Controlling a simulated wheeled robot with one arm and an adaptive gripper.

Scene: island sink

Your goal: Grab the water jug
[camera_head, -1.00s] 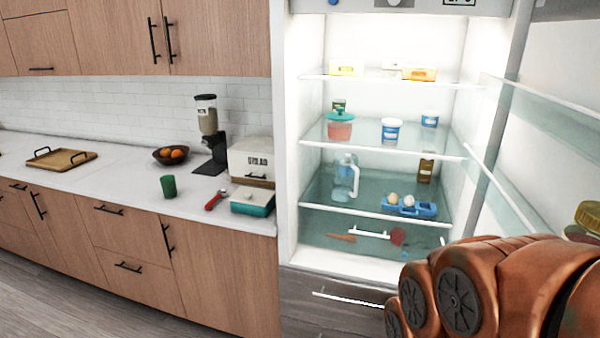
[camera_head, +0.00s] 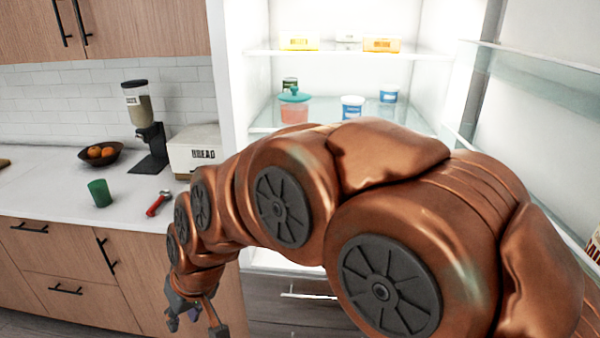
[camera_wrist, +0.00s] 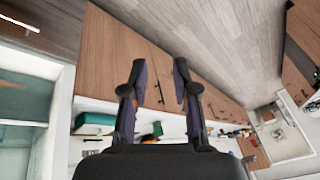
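The water jug does not show in either current view. My own arm covers the lower fridge shelves in the head view. The open fridge (camera_head: 233,70) is lit white inside, with glass shelves. My gripper (camera_head: 197,318) hangs low at the end of my arm, in front of the wooden cabinets and left of the fridge. The fridge's edge (camera_wrist: 52,112) shows at the left of that tilted view.
A pink tub with a teal lid (camera_head: 294,108) stands on a fridge shelf. The open fridge door (camera_head: 540,130) is at right.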

